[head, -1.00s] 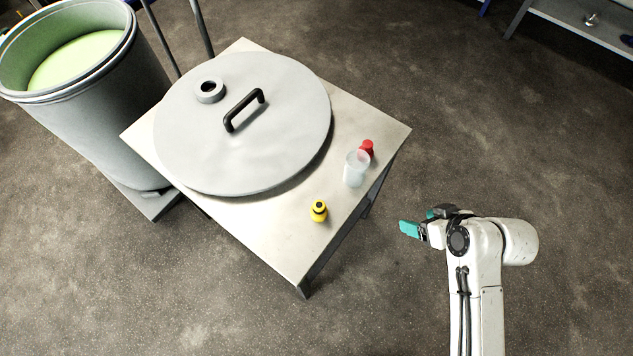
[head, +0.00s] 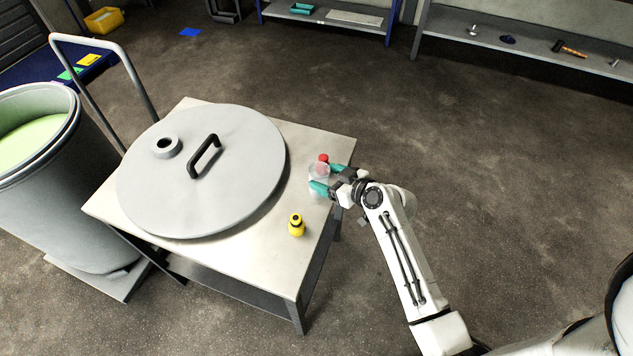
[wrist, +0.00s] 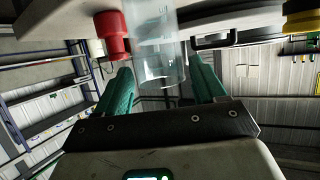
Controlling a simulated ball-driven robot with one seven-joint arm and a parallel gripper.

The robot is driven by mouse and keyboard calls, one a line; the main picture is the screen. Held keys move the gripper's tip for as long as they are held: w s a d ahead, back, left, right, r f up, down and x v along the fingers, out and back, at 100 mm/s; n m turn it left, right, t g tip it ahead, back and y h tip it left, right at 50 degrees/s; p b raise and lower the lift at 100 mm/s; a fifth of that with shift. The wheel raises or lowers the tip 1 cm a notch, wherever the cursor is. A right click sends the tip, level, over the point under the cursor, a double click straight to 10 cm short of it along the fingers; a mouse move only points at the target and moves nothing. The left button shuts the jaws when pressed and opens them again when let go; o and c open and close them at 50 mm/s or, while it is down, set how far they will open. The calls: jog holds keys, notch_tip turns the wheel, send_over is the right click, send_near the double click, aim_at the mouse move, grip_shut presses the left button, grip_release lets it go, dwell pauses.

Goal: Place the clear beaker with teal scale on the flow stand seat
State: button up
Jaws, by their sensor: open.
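The clear beaker (head: 318,171) stands on the right part of the metal table, partly hidden by my gripper in the head view. In the wrist view the beaker (wrist: 157,50) shows between and beyond the teal fingers; its scale cannot be made out. My gripper (head: 328,179) is open at the table's right edge, with its teal fingertips on either side of the beaker. In the wrist view the gripper (wrist: 165,85) has a clear gap between its fingers. I cannot tell whether a finger touches the beaker. I cannot make out the flow stand seat.
A red-capped item (head: 323,158) stands close behind the beaker; it also shows in the wrist view (wrist: 112,35). A yellow item (head: 296,225) stands nearer on the table (head: 262,262). A large grey lid (head: 240,170) with a black handle covers much of the tabletop. A drum (head: 60,190) stands left.

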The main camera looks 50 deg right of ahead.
aim_at(312, 173)
jog(key=shift+f+p+x, duration=0.15)
jog(key=shift+p+x, duration=0.2)
jog(key=shift+x, duration=1.05)
jog(key=shift+f+p+x, duration=0.1)
jog(key=shift+p+x, duration=0.25)
jog(key=shift+x, duration=1)
jog(key=shift+s, duration=0.1)
jog(key=shift+c, duration=0.5)
jog(key=c, duration=0.8)
